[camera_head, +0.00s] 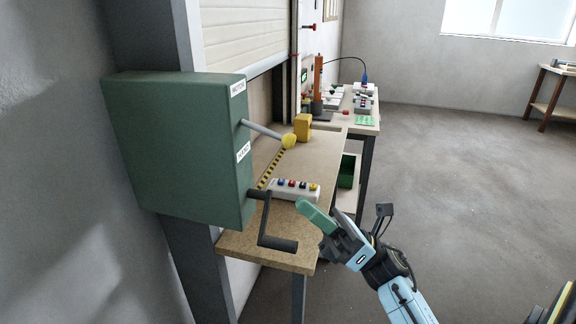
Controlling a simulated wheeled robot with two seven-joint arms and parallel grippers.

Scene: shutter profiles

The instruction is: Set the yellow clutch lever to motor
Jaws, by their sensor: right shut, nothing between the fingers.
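The green box (180,150) is fixed on the left and carries the clutch lever. The lever's grey rod (262,130) comes out of the box's right face and slopes slightly down to a yellow knob (289,141). A label reading MOTOR (238,88) is above the rod's root, and a second label, which looks like HAND (243,152), is below it. My right gripper (303,205) is shut and empty, below and slightly right of the knob and apart from it. My left gripper is not in view.
A black crank handle (270,225) sticks out of the box's lower part, left of my right gripper. A button panel (293,189) with coloured buttons lies on the wooden bench (240,243). A yellow block (302,126) stands behind the knob. Open floor (450,180) is to the right.

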